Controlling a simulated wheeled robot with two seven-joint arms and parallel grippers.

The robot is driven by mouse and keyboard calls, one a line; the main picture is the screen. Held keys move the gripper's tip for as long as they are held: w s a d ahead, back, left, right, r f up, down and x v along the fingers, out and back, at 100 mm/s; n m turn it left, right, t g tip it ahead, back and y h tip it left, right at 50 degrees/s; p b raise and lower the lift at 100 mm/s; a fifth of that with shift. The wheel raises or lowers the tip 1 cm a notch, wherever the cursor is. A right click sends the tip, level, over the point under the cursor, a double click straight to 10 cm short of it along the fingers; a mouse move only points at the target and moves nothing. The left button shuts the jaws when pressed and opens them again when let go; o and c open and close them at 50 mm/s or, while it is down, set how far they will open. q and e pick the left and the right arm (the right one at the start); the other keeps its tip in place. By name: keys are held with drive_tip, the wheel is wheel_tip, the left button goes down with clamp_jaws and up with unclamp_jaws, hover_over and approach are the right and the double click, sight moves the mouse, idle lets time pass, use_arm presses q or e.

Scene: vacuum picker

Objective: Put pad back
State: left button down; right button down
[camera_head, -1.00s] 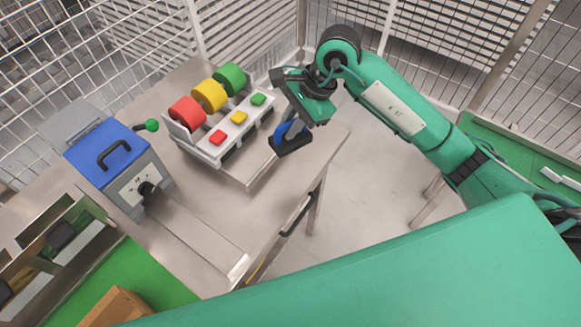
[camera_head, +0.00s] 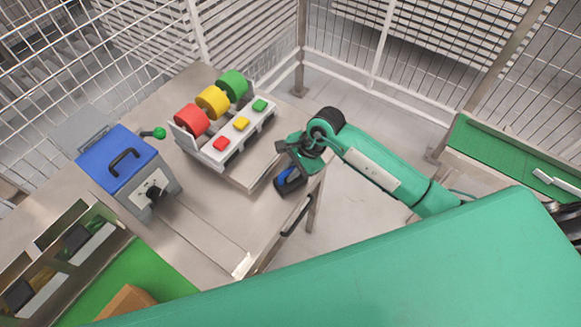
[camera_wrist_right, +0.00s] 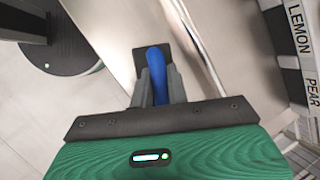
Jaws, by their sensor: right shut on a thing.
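The pad is a dark block with a blue handle (camera_head: 288,178). It hangs from my right gripper (camera_head: 292,166), near the front right edge of the metal table (camera_head: 215,225). In the right wrist view my right gripper (camera_wrist_right: 156,90) is shut on the blue handle (camera_wrist_right: 157,76), with the dark pad (camera_wrist_right: 152,50) beyond it. The pad is close to the table edge; I cannot tell whether it touches anything. A metal rack (camera_head: 100,240) with dark blocks in its slots stands at the lower left. My left gripper is not in view.
A blue-topped box (camera_head: 118,155) with a handle and green-knobbed lever stands on the table. Red, yellow and green rolls with matching buttons sit on a white unit (camera_head: 225,140). A brown box (camera_head: 128,302) lies on a green surface. Wire fencing surrounds the area.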

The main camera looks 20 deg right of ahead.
drive_tip(key=shift+f, duration=0.1)
drive_tip(key=shift+f, duration=0.15)
drive_tip(key=c, duration=1.4)
unclamp_jaws()
drive_tip(key=shift+o, duration=0.2)
drive_tip(key=shift+r, duration=0.25)
drive_tip(key=shift+d+r, duration=0.2)
drive_tip(key=b+v, duration=0.3)
drive_tip(key=v, duration=0.8)
drive_tip(key=shift+r+b, duration=0.25)
drive_tip(key=shift+b, duration=0.1)
